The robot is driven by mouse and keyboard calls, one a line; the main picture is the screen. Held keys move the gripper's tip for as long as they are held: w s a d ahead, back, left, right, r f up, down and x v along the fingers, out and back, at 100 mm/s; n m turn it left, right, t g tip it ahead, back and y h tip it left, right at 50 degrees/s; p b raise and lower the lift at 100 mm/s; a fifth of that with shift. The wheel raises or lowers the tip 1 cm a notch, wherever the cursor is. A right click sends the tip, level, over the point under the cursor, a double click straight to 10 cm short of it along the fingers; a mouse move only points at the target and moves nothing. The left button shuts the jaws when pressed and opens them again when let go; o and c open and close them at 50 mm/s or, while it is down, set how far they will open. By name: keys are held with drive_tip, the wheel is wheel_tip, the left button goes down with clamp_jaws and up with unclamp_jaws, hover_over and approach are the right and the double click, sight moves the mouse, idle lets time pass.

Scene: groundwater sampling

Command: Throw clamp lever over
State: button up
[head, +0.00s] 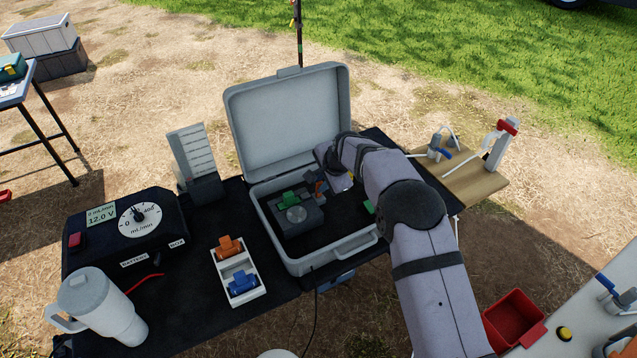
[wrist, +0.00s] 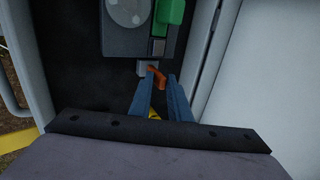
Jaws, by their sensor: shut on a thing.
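The clamp lever (wrist: 157,83) is small and orange-red, at the edge of a dark grey block (wrist: 130,28) inside the open grey case. In the head view the lever (head: 318,187) shows just below the end of my arm. My gripper (wrist: 161,80) has its two blue fingers on either side of the lever, shut on it. The grey block (head: 298,216) carries a pale round disc (head: 296,214) and a green part (head: 288,199). The wrist hides part of the case's right side in the head view.
The case lid (head: 290,115) stands open behind. A white tray (head: 263,288) with orange and blue clips lies left of the case. A dark control box (head: 125,235) and a white mug (head: 95,305) stand further left. A red bin (head: 515,315) sits lower right.

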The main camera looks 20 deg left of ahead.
drive_tip(key=shift+s+d+f+t+y+b, duration=0.35)
drive_tip(key=shift+s+d+f+b, duration=0.25)
drive_tip(key=shift+b, duration=0.65)
clamp_jaws()
drive_tip(key=b, duration=0.4)
drive_tip(key=shift+s+d+f+t, duration=0.25)
drive_tip(key=shift+s, duration=0.1)
drive_tip(key=shift+s+d+y+b, duration=0.15)
drive_tip(key=shift+y+b, duration=0.1)
drive_tip(key=shift+b, duration=0.55)
drive_tip(key=shift+r, duration=0.1)
